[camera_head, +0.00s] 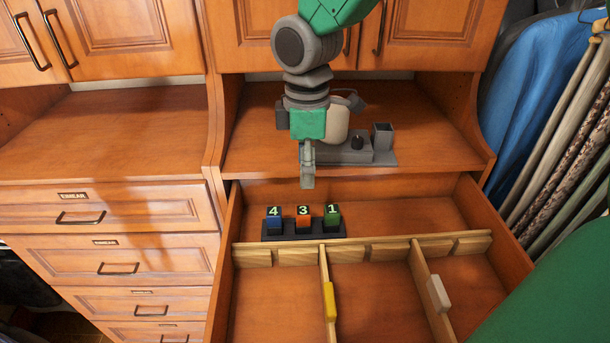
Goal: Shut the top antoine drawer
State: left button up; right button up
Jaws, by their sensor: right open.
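A wooden drawer (522,262) is pulled far out below the counter at centre right. Its front panel and any name label are outside the picture. My right gripper (307,180) points down above the drawer's rear part, near the counter's front edge. It is open, with nothing seen between its fingers, which show nearly edge-on. My left gripper is not in view.
In the drawer, a dark holder (303,236) carries blue, orange and green numbered blocks. Wooden dividers bear a yellow clip (329,302) and a white clip (438,293). A grey desk stand (365,154) sits on the counter. Shut drawers (110,207) stand left; hanging clothes (545,85) are right.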

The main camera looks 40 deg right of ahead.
aim_at(264, 292)
jog(key=k+j, duration=1.2)
jog(key=k, duration=0.05)
